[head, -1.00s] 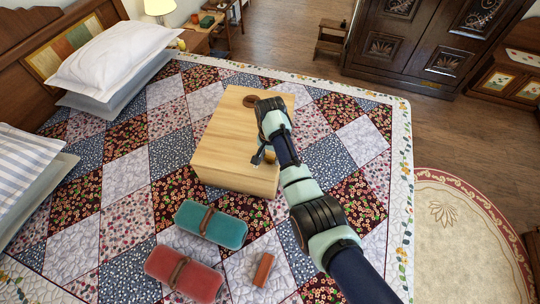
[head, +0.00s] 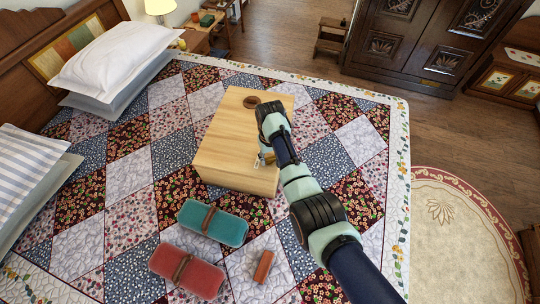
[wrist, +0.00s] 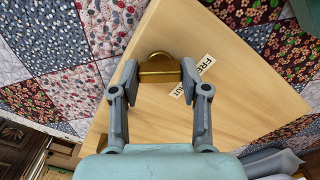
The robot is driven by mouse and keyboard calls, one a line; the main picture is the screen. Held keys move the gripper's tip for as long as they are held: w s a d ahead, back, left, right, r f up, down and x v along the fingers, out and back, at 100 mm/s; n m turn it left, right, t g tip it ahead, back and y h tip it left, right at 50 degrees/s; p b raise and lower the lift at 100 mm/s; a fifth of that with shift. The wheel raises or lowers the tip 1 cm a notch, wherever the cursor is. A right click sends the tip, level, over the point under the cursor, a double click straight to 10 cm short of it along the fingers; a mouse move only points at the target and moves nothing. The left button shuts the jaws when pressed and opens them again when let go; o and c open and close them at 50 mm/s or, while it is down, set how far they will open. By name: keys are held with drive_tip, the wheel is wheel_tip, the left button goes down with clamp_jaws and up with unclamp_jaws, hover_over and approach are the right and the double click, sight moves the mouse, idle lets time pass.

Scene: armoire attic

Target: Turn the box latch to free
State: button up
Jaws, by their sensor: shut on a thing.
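The pale wooden box (head: 225,140) stands on the bed, with a dark round spot on its top near the far edge. In the wrist view the brass latch (wrist: 158,72) lies on the box face (wrist: 225,60), a round plate with a straight bar across it. My gripper (wrist: 160,75) is shut on the latch, one fingertip at each end of the bar. A white label (wrist: 203,64) beside the latch shows "FR", partly cut off; a second label (wrist: 181,88) ends in "UT", its start hidden by a finger. In the head view my gripper (head: 259,160) hides most of the latch.
A teal roll case (head: 225,226), a red roll case (head: 203,279) and a small brown block (head: 263,267) lie on the quilt before the box. Pillows (head: 110,55) lie at left. Quilt left of the box is clear.

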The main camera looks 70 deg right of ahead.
sight(270, 158)
drive_tip(key=shift+n, duration=1)
drive_tip(key=o, duration=1.1)
drive_tip(key=shift+o, duration=0.2)
drive_tip(key=shift+r, duration=0.1)
wheel_tip(270, 158, up, 12)
